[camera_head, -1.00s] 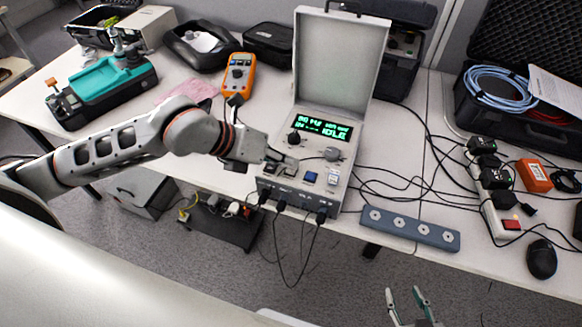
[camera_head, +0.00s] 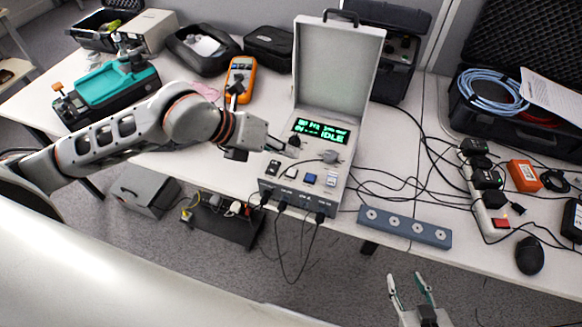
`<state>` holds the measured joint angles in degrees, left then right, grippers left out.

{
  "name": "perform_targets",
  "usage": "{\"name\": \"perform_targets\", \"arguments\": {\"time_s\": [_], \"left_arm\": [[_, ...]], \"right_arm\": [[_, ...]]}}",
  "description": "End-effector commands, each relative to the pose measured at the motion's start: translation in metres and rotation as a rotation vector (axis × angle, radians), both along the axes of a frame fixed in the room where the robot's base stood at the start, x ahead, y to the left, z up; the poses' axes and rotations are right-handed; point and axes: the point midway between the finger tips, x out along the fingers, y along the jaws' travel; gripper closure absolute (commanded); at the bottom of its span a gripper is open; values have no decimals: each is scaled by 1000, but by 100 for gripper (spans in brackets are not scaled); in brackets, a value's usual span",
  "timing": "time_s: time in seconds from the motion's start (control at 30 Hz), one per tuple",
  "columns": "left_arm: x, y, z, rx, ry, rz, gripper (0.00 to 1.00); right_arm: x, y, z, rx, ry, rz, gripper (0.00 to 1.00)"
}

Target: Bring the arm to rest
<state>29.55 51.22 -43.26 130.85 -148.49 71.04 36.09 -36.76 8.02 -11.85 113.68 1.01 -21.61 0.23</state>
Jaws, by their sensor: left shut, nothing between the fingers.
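My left arm reaches in from the left. My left gripper (camera_head: 291,150) is shut and empty, just above the left part of the calibrator's panel, near its left dark knob; whether it touches the knob I cannot tell. The calibrator (camera_head: 338,215) is a grey case with its lid raised. Its green display (camera_head: 320,132) reads "IDLE" on the lower line. Below it are a grey knob (camera_head: 330,156), a blue button (camera_head: 310,178) and dark switches at the left. My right gripper (camera_head: 411,290) is at the bottom edge, its two fingers apart, empty, over the floor.
A blue-grey strip (camera_head: 404,227) lies at the table's front edge. An orange multimeter (camera_head: 240,78) stands behind my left arm. Cables run right to a power strip (camera_head: 490,212), near a black mouse (camera_head: 529,256). A teal device (camera_head: 112,82) is at the left.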

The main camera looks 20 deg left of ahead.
Motion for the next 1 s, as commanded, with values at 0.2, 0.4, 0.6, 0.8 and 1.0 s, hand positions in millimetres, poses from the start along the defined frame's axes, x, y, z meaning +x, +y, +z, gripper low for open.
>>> {"name": "perform_targets", "arguments": {"time_s": [0.2,0.4,0.6,0.8,1.0], "left_arm": [[0,0,19,0,-2,-1,100],[0,0,17,0,-1,-1,100],[0,0,17,0,-1,-1,100],[-6,-14,21,-45,-2,-31,100],[-44,-89,69,-389,-36,-175,100]], "right_arm": [[3,0,15,1,-8,0,60],[3,0,14,1,-8,0,60],[3,0,14,0,-8,0,60],[3,0,14,0,-7,0,60],[3,0,14,0,-8,0,60]]}}
